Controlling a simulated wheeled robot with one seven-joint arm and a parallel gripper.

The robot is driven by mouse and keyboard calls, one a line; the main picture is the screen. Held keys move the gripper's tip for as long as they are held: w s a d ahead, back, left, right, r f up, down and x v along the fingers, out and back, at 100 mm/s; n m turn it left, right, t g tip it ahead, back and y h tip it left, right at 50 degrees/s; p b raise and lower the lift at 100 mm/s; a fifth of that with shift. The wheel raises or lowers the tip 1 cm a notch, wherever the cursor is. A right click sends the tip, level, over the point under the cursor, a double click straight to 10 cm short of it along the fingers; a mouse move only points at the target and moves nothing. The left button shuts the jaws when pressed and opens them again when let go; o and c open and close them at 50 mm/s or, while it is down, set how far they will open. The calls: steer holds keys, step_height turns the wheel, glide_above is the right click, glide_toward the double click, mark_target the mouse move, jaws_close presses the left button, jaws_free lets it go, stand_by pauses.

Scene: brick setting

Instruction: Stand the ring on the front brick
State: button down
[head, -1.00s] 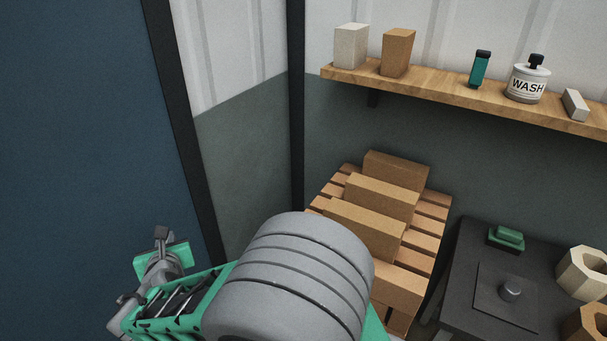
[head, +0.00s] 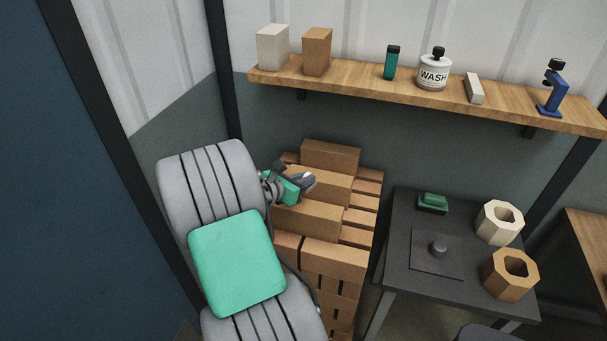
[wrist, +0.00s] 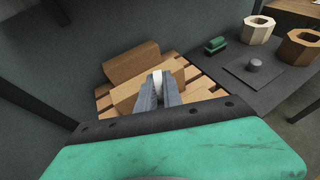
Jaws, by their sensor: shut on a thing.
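My gripper (head: 304,182) is over the brick stack, its grey fingers shut on a small pale thing. In the wrist view, this pale ring (wrist: 158,79) shows only as a narrow light piece between the fingertips; its full shape is hidden. Three tan bricks lie in a row on the stack. The front brick (head: 308,217) is below and nearer than my gripper, the middle brick (head: 330,187) is partly behind the fingers, and the back brick (head: 331,158) is beyond. I cannot tell whether the ring touches any brick.
A wooden shelf (head: 350,89) with bottles and blocks runs above. A wall stands close behind the stack.

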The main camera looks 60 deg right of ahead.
steer(key=shift+f+b, duration=3.4)
steer(key=shift+b, duration=0.55)
steer(key=shift+f, duration=0.6)
steer(key=c, duration=1.4)
jaws_free()
steer(key=shift+w+a, duration=0.1)
